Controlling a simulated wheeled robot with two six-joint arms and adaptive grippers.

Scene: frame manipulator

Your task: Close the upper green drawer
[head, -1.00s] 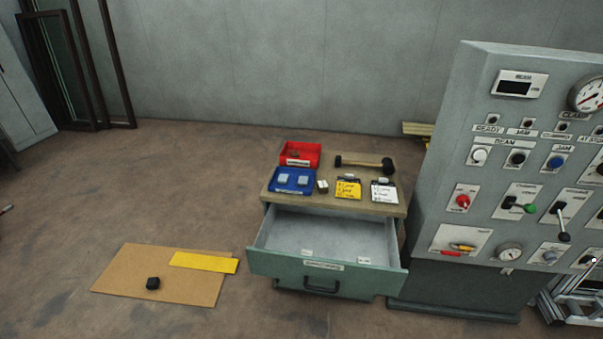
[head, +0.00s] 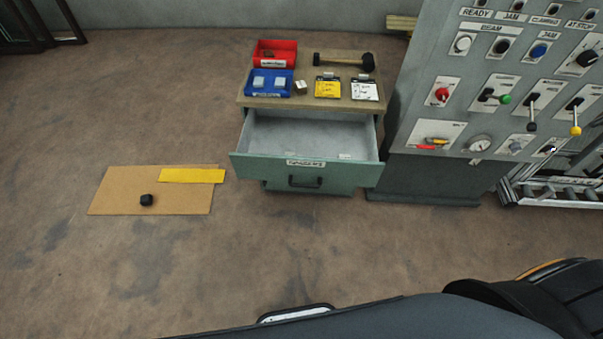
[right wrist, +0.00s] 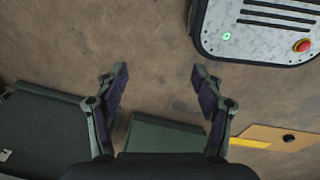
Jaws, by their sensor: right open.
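The upper green drawer (head: 265,170) is pulled well out of its wood-topped cabinet (head: 310,103) in the head view. Its grey inside shows, and its front carries a white label and a dark handle (head: 305,182). My right gripper (right wrist: 160,80) is open and empty in the right wrist view, with bare floor between its fingers. A dark green edge (right wrist: 165,135), probably the drawer or cabinet, shows beyond the gripper's base at the bottom of that view. Neither gripper shows in the head view, and my left gripper is not in view.
A red bin (head: 275,52), blue bin (head: 250,83), mallet (head: 345,61) and note cards stand on the cabinet top. A grey control panel (head: 440,120) stands close on the right. A brown board (head: 120,195) lies on the floor at left. The floor before the drawer is clear.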

